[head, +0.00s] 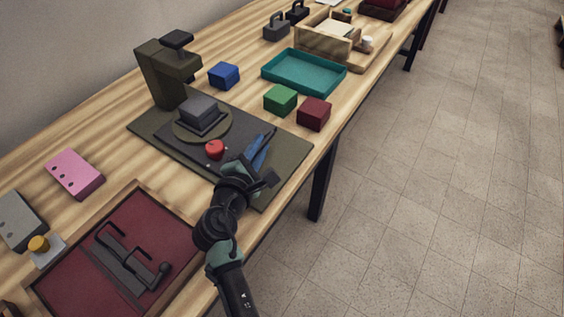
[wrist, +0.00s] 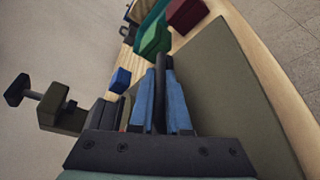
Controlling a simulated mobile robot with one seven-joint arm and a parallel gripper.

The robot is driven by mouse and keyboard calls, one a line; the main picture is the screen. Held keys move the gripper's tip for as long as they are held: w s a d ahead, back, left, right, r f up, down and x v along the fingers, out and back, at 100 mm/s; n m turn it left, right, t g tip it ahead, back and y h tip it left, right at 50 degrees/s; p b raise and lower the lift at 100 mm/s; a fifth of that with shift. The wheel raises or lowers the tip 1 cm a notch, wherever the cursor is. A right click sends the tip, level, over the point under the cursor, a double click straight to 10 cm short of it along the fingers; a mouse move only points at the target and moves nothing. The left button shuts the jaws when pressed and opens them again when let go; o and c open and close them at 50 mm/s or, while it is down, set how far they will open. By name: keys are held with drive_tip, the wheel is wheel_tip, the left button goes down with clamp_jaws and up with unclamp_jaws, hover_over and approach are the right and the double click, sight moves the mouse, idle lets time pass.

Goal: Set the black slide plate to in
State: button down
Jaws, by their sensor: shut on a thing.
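The black slide plate (head: 186,145) lies flat on the olive base of a press-like machine (head: 165,70). It carries a round olive disc with a grey block (head: 200,108) on top. A red knob (head: 214,149) stands at its near side. My gripper (head: 262,143) is at the right part of the plate, its blue fingers pointing away from me. In the wrist view my gripper (wrist: 161,95) has its fingers close on either side of a dark upright handle (wrist: 160,68). The handle's lower part is hidden by the fingers.
A green block (head: 280,99), a dark red block (head: 313,113) and a blue block (head: 224,75) stand beyond the base. A teal tray (head: 337,81) is behind them. A maroon tray with dark handles (head: 70,276) lies near left. The table's front edge is close on the right.

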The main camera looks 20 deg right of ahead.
drive_tip(key=shift+w+a, duration=0.6)
drive_tip(key=shift+w, duration=0.2)
drive_tip(key=c, duration=0.9)
unclamp_jaws()
drive_tip(key=p+v, duration=0.1)
drive_tip(key=v, duration=1.2)
drive_tip(key=shift+r, duration=0.1)
